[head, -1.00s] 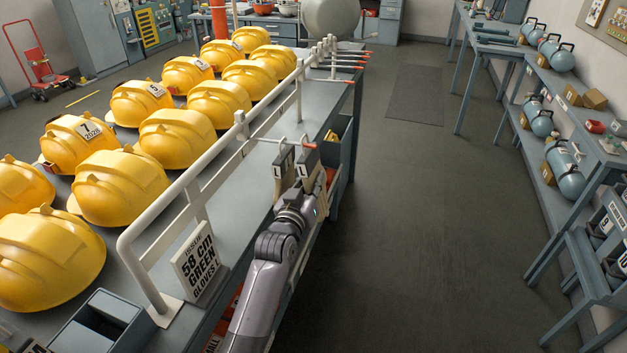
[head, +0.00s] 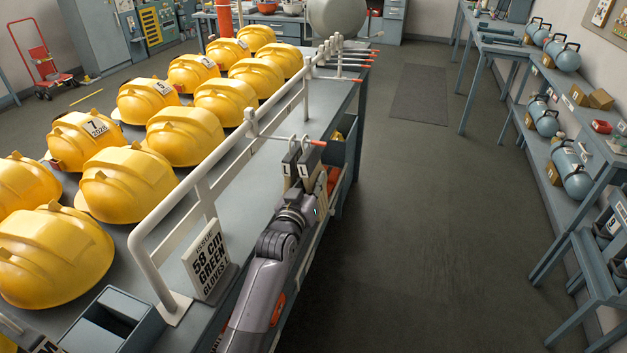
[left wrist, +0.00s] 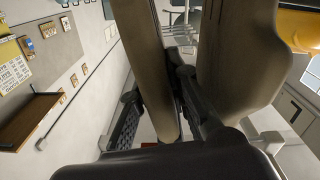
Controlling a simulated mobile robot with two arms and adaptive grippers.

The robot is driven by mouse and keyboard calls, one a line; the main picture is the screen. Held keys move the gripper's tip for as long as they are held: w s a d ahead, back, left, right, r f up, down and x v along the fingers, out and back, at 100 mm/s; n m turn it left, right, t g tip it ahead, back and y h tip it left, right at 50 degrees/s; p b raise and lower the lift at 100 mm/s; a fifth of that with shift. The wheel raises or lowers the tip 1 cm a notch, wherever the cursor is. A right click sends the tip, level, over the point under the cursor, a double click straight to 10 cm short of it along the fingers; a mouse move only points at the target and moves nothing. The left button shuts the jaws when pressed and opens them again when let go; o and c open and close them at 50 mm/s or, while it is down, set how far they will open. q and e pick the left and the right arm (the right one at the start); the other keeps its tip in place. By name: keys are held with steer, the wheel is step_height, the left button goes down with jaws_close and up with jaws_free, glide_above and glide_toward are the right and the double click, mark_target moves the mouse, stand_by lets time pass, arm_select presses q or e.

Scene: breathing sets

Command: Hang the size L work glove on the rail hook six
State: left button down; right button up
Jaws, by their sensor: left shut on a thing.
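The size L work glove (head: 303,169) shows as two dark and tan pieces with white L labels, upright at the rail's nearest red-tipped hook (head: 317,142). I cannot tell whether it hangs on that hook, and no hook number is legible. My left gripper (head: 302,189) is shut on the glove from below. In the left wrist view two tan glove parts (left wrist: 145,65) rise close to the camera, with the dark fingers (left wrist: 160,112) around the left part. The white rail (head: 205,190) runs along the bench edge. My right gripper is not in view.
Yellow helmets (head: 185,135) fill the bench left of the rail. A sign (head: 209,262) and a grey bin (head: 115,322) stand at its near end. More red-tipped hooks (head: 345,66) project farther back. The aisle floor (head: 410,200) on the right is clear.

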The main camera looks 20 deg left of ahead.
arm_select(q)
steer(key=c, duration=1.4)
jaws_free()
steer(key=shift+c, duration=0.2)
steer(key=shift+s, duration=0.1)
